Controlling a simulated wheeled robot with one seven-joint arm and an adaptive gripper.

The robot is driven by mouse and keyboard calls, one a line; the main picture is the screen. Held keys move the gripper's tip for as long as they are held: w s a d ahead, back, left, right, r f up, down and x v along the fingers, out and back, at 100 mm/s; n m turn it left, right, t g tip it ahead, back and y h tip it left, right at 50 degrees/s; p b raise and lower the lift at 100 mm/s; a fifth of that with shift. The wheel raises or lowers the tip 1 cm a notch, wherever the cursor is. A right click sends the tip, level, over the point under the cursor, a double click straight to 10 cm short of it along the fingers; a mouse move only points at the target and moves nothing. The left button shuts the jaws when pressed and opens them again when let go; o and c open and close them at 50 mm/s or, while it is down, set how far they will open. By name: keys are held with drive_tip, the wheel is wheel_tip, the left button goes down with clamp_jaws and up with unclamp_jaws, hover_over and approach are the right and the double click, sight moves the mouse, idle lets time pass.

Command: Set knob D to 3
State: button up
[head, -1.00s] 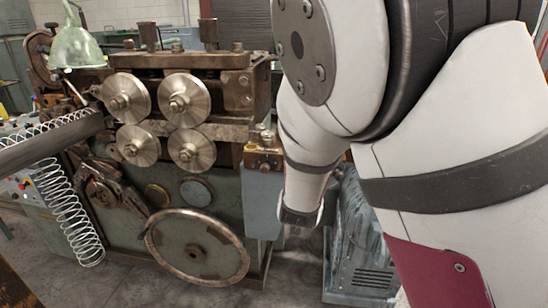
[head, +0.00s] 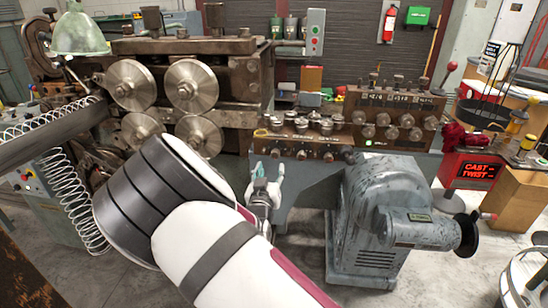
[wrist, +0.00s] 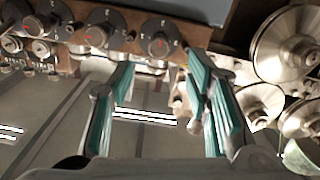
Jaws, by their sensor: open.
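My gripper (head: 267,174) is open and empty, just below the front face of a brown knob panel (head: 262,146). In the wrist view the teal-padded fingers of my gripper (wrist: 160,75) are spread apart below a row of dark round dials with red pointer marks. One dial (wrist: 158,44) lies above the gap between the fingers, with others to its left, a middle dial (wrist: 99,37) and a left dial (wrist: 36,24). The fingers appear apart from all of them. I cannot read which knob is D, nor its setting.
A second panel with several metal knobs (head: 393,132) stands to the right. A grey motor housing (head: 380,215) is below right. Large metal rollers (head: 190,86) stand left and also show in the wrist view (wrist: 290,45). Floor in front is clear.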

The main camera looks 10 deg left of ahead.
sight(275, 156)
drive_tip(key=w, duration=0.8)
drive_tip(key=shift+w+d, duration=0.15)
drive_tip(key=shift+w, duration=0.1)
clamp_jaws()
